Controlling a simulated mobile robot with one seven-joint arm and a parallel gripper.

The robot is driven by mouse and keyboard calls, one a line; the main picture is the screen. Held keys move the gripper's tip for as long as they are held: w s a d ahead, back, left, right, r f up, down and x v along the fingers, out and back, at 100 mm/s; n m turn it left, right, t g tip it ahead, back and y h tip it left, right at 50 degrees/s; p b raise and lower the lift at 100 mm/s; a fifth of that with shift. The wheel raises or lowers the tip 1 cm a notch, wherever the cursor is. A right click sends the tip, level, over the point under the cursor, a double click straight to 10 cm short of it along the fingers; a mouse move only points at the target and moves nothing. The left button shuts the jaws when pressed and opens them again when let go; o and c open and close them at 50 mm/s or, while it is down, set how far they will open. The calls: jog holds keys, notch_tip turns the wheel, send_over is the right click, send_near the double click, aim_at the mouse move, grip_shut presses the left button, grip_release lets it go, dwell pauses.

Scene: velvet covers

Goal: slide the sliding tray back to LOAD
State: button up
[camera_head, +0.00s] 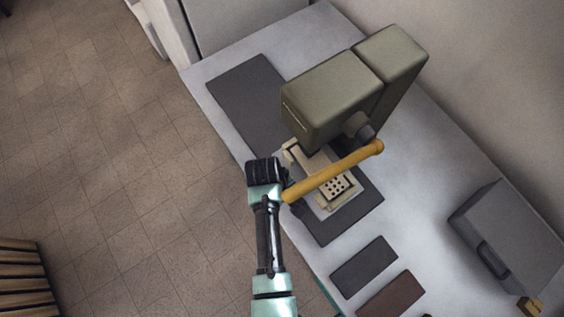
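The sliding tray (324,205) is a pale beige piece with a perforated plate (335,187). It lies at the base of an olive-green press (318,97), partly hidden by the press head and its lever. The long yellow lever handle (335,172) crosses diagonally above the tray. My gripper (279,176) is at the left side of the tray, close to its edge and the handle's lower end. Its fingers are mostly hidden by the black gripper body. I cannot tell whether it touches the tray or is open or shut. No LOAD marking is readable.
The press stands on a white table (425,190) with a dark mat (248,95) to its left. A dark pad (364,266) and a brown pad (392,298) lie nearer. A grey box (510,235) stands at right. Tiled floor is clear at left.

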jog(key=shift+c, duration=0.4)
grip_shut()
dwell(1.1)
